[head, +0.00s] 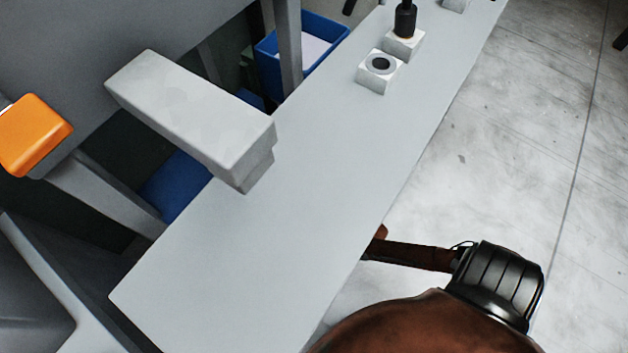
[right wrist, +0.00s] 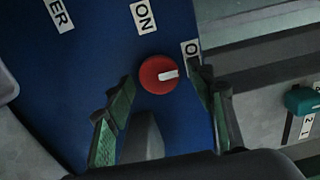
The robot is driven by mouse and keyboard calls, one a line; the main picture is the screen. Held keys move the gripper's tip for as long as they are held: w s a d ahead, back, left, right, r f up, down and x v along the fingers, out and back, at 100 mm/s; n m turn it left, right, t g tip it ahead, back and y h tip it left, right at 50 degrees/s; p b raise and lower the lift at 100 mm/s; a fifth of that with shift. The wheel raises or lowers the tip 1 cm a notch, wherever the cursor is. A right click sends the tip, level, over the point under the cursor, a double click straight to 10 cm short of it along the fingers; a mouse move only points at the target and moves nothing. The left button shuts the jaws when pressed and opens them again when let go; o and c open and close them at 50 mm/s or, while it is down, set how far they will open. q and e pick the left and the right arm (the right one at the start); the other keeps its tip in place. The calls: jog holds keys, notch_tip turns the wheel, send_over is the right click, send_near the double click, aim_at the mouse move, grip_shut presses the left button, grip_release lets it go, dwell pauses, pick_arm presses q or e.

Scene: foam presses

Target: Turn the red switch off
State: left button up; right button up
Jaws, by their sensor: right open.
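The red switch (right wrist: 159,74) is a round knob with a white pointer mark on a blue panel (right wrist: 100,40) in the right wrist view. The mark points to the right in the picture, closer to the partly hidden label starting with "O" than to the "ON" label (right wrist: 143,17). My right gripper (right wrist: 161,94) is open, with its green-padded fingers on either side of the knob in the picture. I cannot tell whether they touch it. The head view does not show the switch or either gripper. My left gripper is not in view.
In the right wrist view, a teal switch (right wrist: 303,100) with numbered labels sits at the right. In the head view, a long light-grey surface (head: 290,210) carries a white block with a dark round hole (head: 378,72). A blue bin (head: 268,66) stands behind it.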

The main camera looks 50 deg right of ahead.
jog(key=s+d, duration=0.1)
jog(key=s, duration=1)
jog(key=shift+s, duration=0.4)
jog(key=shift+a+f, duration=0.1)
